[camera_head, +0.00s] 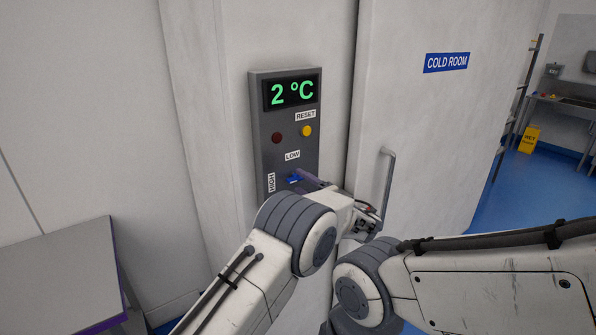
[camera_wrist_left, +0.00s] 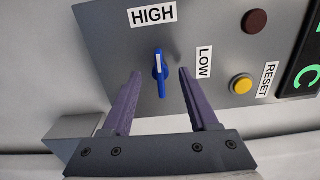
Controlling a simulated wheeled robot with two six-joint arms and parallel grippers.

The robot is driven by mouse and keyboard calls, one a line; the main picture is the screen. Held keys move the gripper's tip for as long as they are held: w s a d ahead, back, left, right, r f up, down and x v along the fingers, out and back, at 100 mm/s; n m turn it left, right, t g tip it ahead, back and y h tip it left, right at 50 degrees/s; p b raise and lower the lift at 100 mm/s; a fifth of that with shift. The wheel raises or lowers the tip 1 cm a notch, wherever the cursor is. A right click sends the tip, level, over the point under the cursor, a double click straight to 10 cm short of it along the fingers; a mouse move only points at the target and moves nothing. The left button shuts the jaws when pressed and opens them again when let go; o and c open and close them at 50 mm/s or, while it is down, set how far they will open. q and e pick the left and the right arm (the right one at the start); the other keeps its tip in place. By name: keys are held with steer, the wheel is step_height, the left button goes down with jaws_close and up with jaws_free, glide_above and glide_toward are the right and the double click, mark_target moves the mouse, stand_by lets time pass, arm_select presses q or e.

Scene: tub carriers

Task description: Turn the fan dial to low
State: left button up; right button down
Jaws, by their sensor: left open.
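The blue fan dial (camera_wrist_left: 160,78) sits on a grey control panel (camera_wrist_left: 108,30). In the left wrist view its white mark points up toward the HIGH label (camera_wrist_left: 152,15); the LOW label (camera_wrist_left: 204,62) is to its right. My left gripper (camera_wrist_left: 160,72) is open, with one purple finger on each side of the dial and a visible gap on both sides. In the head view the dial (camera_head: 294,179) is partly hidden by my left gripper (camera_head: 308,179). The LOW label (camera_head: 292,155) is above it and HIGH (camera_head: 271,183) is left. My right gripper is out of view.
The panel has a green 2 °C display (camera_head: 291,92), a dark red light (camera_head: 277,138) and a yellow RESET button (camera_head: 307,131). A cold room door with a handle (camera_head: 388,180) is to the right. A grey table (camera_head: 60,275) stands at lower left.

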arm_select(q)
steer(key=shift+x, duration=0.95)
steer(key=shift+d, duration=0.2)
steer(key=shift+c, duration=0.6)
jaws_close()
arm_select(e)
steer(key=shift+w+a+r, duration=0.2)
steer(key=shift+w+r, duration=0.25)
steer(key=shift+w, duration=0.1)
arm_select(q)
steer(key=shift+f, duration=0.1)
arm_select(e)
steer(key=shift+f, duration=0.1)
